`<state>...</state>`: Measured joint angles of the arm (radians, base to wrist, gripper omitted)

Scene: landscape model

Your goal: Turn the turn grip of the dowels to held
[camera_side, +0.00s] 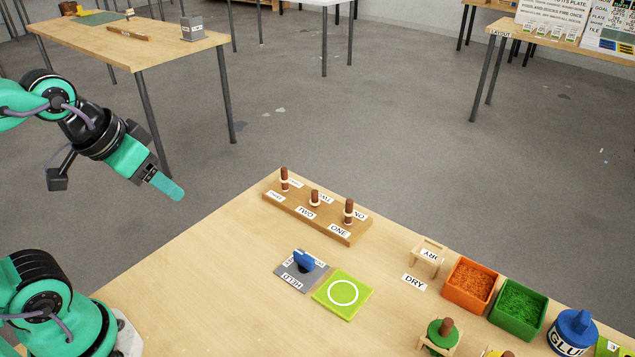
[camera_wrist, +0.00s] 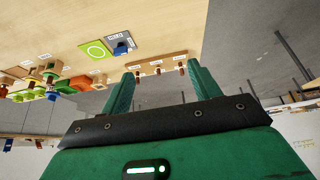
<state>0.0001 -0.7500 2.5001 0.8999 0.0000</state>
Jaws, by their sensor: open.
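The blue turn grip (camera_side: 304,260) stands on a grey plate (camera_side: 289,283) near the table's middle. A "HELD" label lies on the plate's front edge; another label behind the grip is partly hidden. In the wrist view the grip (camera_wrist: 121,49) and its plate (camera_wrist: 112,42) show at the upper left. A wooden rack (camera_side: 325,226) holds brown dowels (camera_side: 348,211) upright, with labels including "ONE" and "TWO". My gripper (camera_side: 168,186) is in the air left of the table, well away from the grip. In the wrist view its fingers (camera_wrist: 161,82) are apart with nothing between them.
A green mat with a white ring (camera_side: 342,293) lies right beside the grey plate. Further right are a "DRY" stand (camera_side: 428,255), an orange tray (camera_side: 470,285), a green tray (camera_side: 518,308), a green-based piece (camera_side: 439,336) and a glue pot (camera_side: 572,335). The table's left part is clear.

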